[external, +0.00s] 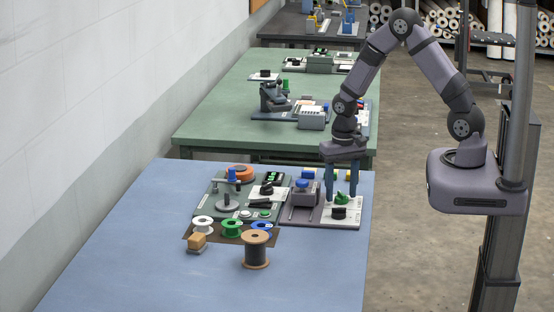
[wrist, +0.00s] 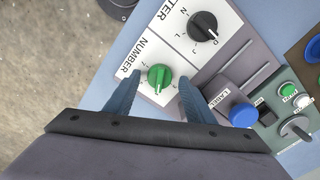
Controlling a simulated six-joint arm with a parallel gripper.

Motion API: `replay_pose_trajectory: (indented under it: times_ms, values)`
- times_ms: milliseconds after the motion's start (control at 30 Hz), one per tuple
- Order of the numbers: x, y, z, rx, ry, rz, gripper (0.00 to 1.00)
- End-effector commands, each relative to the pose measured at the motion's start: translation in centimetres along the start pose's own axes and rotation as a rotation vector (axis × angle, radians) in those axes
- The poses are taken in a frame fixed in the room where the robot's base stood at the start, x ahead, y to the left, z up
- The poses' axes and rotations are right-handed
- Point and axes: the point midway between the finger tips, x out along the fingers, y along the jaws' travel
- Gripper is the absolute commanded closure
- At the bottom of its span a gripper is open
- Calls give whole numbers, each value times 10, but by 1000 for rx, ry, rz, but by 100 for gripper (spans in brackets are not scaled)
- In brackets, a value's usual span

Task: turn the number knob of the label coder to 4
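The label coder's number knob is green and round with a raised grip (wrist: 159,77). It sits on a white panel (wrist: 178,48) marked NUMBER, with small marks around it. The digit it points to is too small to read. It also shows in the external view (external: 342,198). My gripper (wrist: 160,80) points down and is open, with one blue finger on either side of the green knob. A gap shows between each finger and the knob in the wrist view; fingertip height is hard to tell. A black letter knob (wrist: 203,26) is beside it on the same panel.
A blue LABEL button (wrist: 243,115) and a slotted grey plate (external: 301,213) adjoin the panel. A board with switches and buttons (external: 213,214) lies to the left. Spools, including a black one (external: 256,250), stand in front. The blue table's front is clear.

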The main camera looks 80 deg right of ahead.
Motion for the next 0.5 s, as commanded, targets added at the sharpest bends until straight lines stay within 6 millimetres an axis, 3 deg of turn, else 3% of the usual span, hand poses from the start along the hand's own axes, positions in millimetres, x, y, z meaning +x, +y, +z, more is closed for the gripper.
replay_pose_trajectory:
  times_ms: [333,500]
  values:
    - [0,1,1,0,-2,1,49]
    - [-10,0,0,0,0,0,49]
